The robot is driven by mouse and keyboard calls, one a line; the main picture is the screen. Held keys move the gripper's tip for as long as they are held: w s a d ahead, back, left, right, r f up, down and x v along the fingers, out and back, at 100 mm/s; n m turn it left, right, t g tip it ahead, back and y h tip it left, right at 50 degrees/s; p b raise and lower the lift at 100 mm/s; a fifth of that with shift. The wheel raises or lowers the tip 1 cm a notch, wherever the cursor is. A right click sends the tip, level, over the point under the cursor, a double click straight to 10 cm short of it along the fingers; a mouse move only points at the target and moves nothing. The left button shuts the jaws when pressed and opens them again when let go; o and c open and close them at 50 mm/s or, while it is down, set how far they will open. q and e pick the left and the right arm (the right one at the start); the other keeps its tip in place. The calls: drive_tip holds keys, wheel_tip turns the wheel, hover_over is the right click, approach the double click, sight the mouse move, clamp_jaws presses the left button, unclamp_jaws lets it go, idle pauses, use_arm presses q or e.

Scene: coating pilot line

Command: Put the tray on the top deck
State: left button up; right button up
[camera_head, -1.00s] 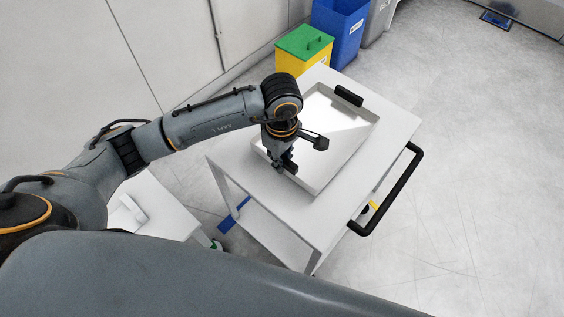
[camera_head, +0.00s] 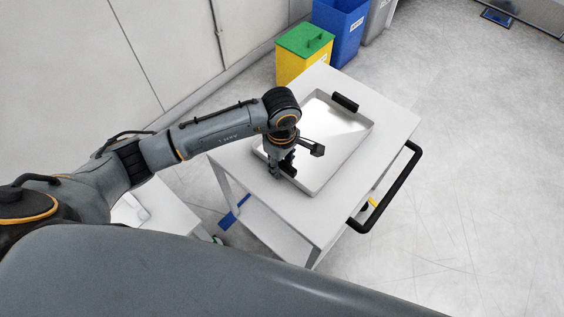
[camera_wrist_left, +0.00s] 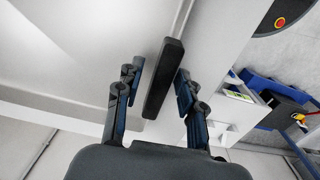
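The shallow metal tray (camera_head: 353,147) lies flat, as far as I can see, on the white top deck (camera_head: 397,118) of a cart. Its far black handle (camera_head: 345,102) is in clear view. My left gripper (camera_head: 284,168) is at the tray's near side and partly hides the near handle. In the left wrist view that black handle (camera_wrist_left: 164,78) stands between the two fingers (camera_wrist_left: 158,88). A gap shows between the left finger and the handle, so the gripper looks open around it. My right gripper is not in view.
The cart's black push handle (camera_head: 388,190) sticks out on the right. A yellow bin with a green lid (camera_head: 305,54) and a blue bin (camera_head: 338,32) stand behind the cart. A white surface (camera_head: 165,212) is at the lower left. The floor to the right is open.

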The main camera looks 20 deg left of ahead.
use_arm(q)
wheel_tip(320, 180, up, 12)
drive_tip(key=b, duration=0.1)
drive_tip(key=shift+b, duration=0.35)
drive_tip(key=shift+s, duration=0.1)
idle(0.3)
